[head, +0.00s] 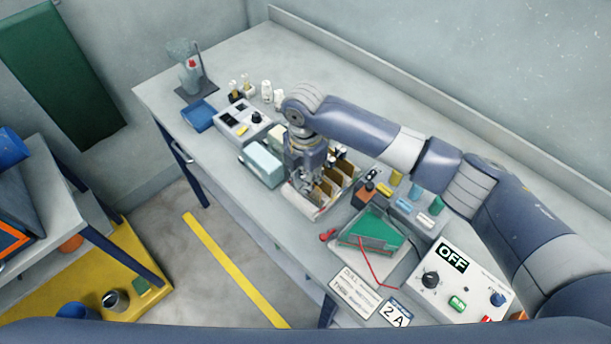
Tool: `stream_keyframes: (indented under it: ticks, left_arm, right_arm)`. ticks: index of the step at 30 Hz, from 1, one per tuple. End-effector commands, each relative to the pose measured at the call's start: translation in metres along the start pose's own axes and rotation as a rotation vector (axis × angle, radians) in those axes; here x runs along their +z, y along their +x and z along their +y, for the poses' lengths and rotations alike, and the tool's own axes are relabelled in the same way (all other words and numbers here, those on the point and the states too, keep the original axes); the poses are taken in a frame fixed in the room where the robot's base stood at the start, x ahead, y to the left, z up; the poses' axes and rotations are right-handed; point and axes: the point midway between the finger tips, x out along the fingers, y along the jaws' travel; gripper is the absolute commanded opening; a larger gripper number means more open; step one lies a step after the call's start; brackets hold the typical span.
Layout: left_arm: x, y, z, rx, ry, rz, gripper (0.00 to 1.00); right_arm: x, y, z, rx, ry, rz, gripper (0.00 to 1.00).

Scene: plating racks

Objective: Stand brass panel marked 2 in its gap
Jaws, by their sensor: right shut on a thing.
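My right gripper (306,188) points down over a white rack (322,212) near the bench's front edge. It is shut on what looks like a brass panel, mostly hidden by the fingers. Other brass panels (345,169) stand in the rack just right of the gripper. No number on any panel can be read at this size, and the gap below the gripper is hidden by it. My left gripper is not in view.
Left of the rack stand a pale blue box (262,165), a grey control unit (242,121) and a blue tray (198,115). Right of it are a green sloped piece on a tray (372,268) and an OFF control box (462,283). The bench's back strip is clear.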

Motion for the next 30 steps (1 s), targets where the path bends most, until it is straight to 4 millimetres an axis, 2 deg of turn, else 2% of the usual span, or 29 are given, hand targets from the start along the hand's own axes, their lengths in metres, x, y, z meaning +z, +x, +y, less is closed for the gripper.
stream_keyframes:
  ticks: [15,30]
  left_arm:
    - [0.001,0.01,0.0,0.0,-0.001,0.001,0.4]
    - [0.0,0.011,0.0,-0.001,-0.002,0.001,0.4]
  right_arm:
    - [-0.001,0.023,0.0,0.0,0.0,0.001,0.0]
    - [0.0,0.026,0.0,0.0,0.0,0.001,0.0]
